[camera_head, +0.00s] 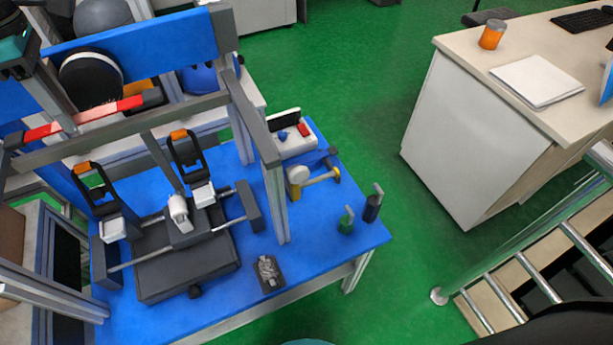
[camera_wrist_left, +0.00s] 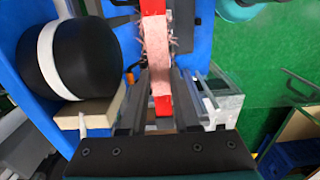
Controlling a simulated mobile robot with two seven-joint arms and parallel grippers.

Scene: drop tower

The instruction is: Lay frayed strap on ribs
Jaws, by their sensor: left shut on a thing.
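The frayed strap (camera_head: 95,112) is a long red band with a pale, worn middle, at the upper left of the head view. In the left wrist view the strap (camera_wrist_left: 157,55) shows a pinkish middle with loose fibres at its edges and red on both sides of it. My left gripper (camera_head: 68,123) is shut on the strap and holds it above the blue table, by the tower's grey frame. The gripper's dark fingers show in the left wrist view (camera_wrist_left: 160,122). I cannot make out the ribs for certain. My right gripper is not in view.
A black ball with a white band (camera_head: 90,80) is close beside the strap. Grey tower posts (camera_head: 272,190) rise from the blue table (camera_head: 335,235). A dark fixture (camera_head: 190,262) and a small dark pad (camera_head: 268,284) stand there.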

